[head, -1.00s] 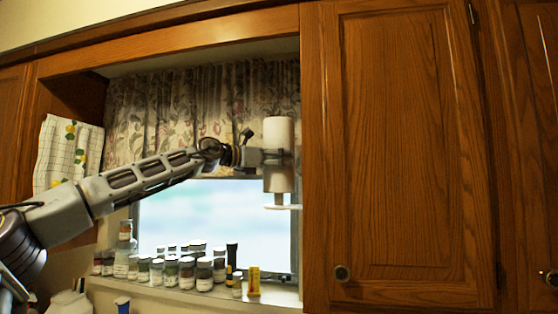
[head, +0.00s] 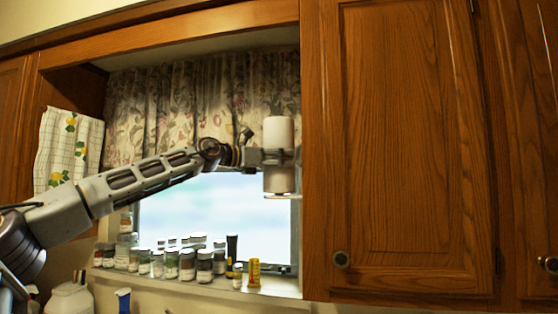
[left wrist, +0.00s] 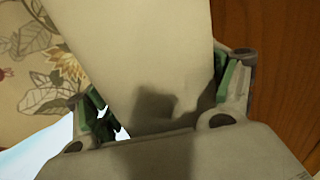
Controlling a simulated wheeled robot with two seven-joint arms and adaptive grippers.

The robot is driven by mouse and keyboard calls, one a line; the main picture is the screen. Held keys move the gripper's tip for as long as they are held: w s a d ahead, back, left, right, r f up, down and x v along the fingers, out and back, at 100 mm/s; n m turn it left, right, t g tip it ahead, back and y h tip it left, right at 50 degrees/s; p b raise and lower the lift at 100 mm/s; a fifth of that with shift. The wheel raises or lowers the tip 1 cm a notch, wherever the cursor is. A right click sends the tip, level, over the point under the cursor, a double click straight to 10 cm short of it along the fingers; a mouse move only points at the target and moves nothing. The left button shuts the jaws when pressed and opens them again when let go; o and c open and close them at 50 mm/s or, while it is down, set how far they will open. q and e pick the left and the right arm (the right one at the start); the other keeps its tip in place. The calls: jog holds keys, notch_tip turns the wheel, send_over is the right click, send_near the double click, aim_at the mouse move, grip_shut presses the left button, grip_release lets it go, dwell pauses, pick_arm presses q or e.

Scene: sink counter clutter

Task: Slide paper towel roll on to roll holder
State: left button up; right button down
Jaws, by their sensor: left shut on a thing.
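The white paper towel roll (head: 279,132) is upright in front of the window's right side, beside the cabinet. My left gripper (head: 276,157) is shut around its middle from the left. The left wrist view shows the roll (left wrist: 145,60) between the two green-padded fingers of the gripper (left wrist: 165,100). A pale, flat disc of the roll holder (head: 285,196) shows just under the roll's lower end, seeming to touch it or nearly so. The holder's post is hidden, apparently inside the roll. My right gripper is not in view.
A large wooden cabinet door (head: 405,140) stands close to the right of the roll. A floral curtain (head: 190,110) hangs behind the arm. Several small jars (head: 187,264) and a yellow container (head: 253,272) line the sill below. A patterned towel (head: 68,148) hangs at left.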

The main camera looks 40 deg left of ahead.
pick_arm(q)
jog(key=shift+f, duration=0.15)
dwell(0.3)
jog(key=o, duration=1)
jog(key=shift+s, duration=0.2)
jog(key=shift+v, duration=5.8)
jog(key=shift+a, duration=0.1)
